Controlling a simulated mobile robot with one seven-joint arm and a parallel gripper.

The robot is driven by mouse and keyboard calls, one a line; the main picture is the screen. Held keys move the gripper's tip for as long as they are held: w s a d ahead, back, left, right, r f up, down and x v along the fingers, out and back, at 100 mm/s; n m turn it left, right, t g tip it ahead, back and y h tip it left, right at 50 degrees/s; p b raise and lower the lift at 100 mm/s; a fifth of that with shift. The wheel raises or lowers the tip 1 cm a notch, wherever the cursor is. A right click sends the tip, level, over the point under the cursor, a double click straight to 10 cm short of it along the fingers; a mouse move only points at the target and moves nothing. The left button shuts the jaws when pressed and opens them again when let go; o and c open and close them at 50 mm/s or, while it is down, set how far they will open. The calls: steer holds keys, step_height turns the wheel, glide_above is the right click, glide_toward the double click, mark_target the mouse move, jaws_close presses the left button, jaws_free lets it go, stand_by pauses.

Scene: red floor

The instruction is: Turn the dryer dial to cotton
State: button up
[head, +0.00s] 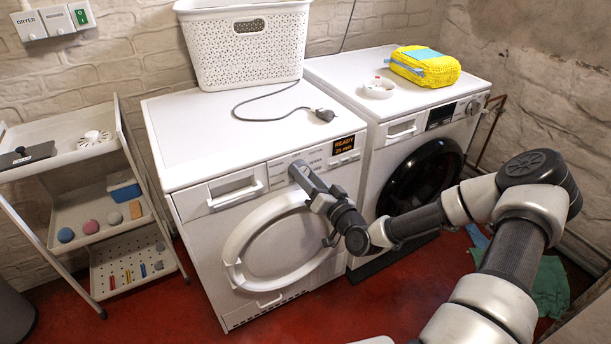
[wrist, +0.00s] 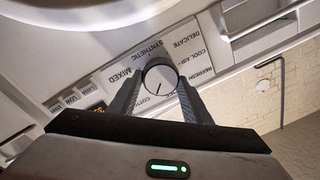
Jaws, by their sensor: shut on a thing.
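The dryer (head: 215,160) is the left white machine, with its round door shut. My gripper (head: 298,172) is at its front control panel and hides the dial in the head view. In the wrist view, the round dial (wrist: 161,79) sits between the two fingers of my gripper (wrist: 160,88), which are shut on its sides. A dark pointer line on the dial points down and slightly left in the picture, toward the partly hidden cotton label (wrist: 139,101). The labels mixed, synthetic, delicate, cool air and refresh also show around it.
The dryer display (head: 344,146) reads "READY". A white basket (head: 246,50) and a plug (head: 324,114) with its cable lie on the dryer. A washing machine (head: 385,130) stands close on the right. A shelf trolley (head: 85,180) stands at left.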

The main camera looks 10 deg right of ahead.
steer(key=o, duration=1.1)
steer(key=shift+c, duration=0.2)
steer(key=shift+s, duration=0.1)
steer(key=r+p+v, duration=0.1)
steer(key=p+v, duration=0.1)
steer(key=v, duration=1.5)
steer(key=shift+s+f, duration=0.15)
steer(key=shift+f, duration=0.3)
